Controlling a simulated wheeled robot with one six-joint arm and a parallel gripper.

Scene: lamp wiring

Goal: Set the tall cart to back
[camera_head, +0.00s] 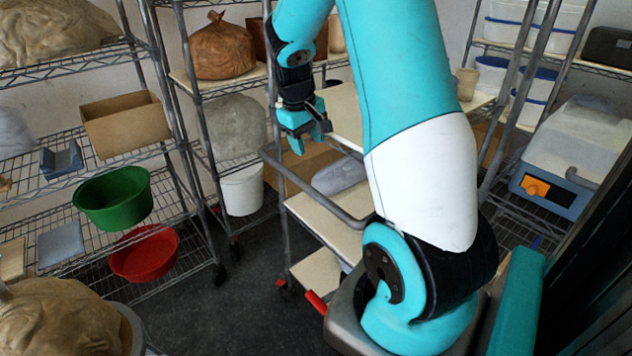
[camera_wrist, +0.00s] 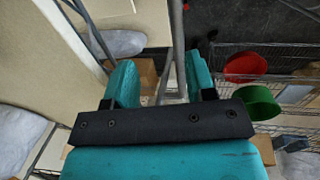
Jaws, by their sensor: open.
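The tall cart (camera_head: 330,226) stands in the middle of the head view, with beige shelves, grey metal posts and a bent handle rail (camera_head: 312,192). My arm hides much of its right side. My gripper (camera_head: 309,138) is above the handle side of the cart, pointing down, open. In the wrist view, my gripper (camera_wrist: 160,78) has its two teal fingers apart, with a grey metal bar (camera_wrist: 178,45) showing between them. I cannot tell whether the bar is between the fingertips or below them. The cart's beige surface (camera_wrist: 40,60) fills the left of the wrist view.
Wire shelving at left holds a green bowl (camera_head: 115,198), a red bowl (camera_head: 145,254) and a cardboard box (camera_head: 125,124). A brown bag (camera_head: 218,48) and white bucket (camera_head: 242,190) are on the back rack. Dark floor (camera_head: 225,305) is clear left of the cart.

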